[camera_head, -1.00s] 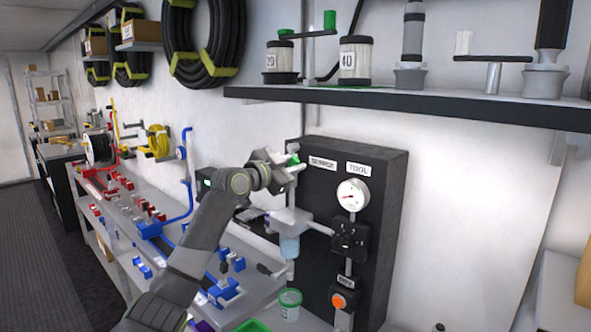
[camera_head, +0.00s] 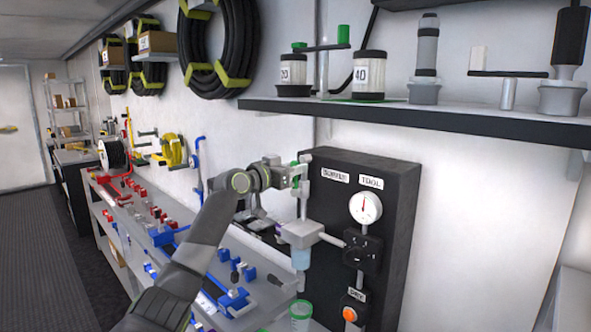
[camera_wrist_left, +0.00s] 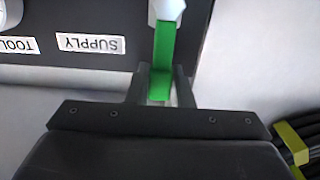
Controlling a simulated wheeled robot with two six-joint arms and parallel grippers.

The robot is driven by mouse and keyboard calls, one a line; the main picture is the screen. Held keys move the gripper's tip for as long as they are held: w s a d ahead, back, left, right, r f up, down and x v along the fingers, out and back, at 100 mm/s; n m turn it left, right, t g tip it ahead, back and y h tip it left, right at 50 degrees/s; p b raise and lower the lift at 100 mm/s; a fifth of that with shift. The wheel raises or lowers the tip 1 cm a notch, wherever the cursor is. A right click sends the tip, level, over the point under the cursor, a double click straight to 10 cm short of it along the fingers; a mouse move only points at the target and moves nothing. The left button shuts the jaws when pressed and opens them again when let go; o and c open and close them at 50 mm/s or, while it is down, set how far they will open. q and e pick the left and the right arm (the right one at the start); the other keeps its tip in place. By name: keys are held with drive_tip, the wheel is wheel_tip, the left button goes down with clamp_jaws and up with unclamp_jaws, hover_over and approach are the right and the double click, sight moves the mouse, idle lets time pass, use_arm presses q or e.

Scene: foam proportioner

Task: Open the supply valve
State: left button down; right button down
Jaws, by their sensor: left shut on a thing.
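The supply valve has a green lever (camera_wrist_left: 162,50) that shows in the left wrist view, running from a pale nut (camera_wrist_left: 168,8) down between the fingers of my left gripper (camera_wrist_left: 160,88). The gripper is shut on the lever's end. In the head view, my left gripper (camera_head: 299,176) is at the pipe on the left edge of the black panel (camera_head: 395,200), beside the SUPPLY label (camera_head: 335,176); it hides most of the lever there. The gauge (camera_head: 365,207) under the TOOL label has its needle roughly upright. My right gripper is not in view.
A grey shelf (camera_head: 420,118) with canisters juts out above the panel. A grey block with a clear bowl (camera_head: 300,233) sits below the gripper. The bench at left carries blue and red fittings (camera_head: 235,270). A green-rimmed cup (camera_head: 300,310) stands low in front.

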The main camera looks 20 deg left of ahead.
use_arm(q)
drive_tip(key=shift+r, duration=0.25)
drive_tip(key=c, duration=1.6)
unclamp_jaws()
drive_tip(key=o, duration=0.3)
drive_tip(key=shift+w+f, duration=0.15)
drive_tip(key=shift+f, duration=0.1)
drive_tip(key=shift+b+v, duration=3.7)
drive_tip(key=shift+v, duration=5.05)
drive_tip(key=shift+w, duration=0.1)
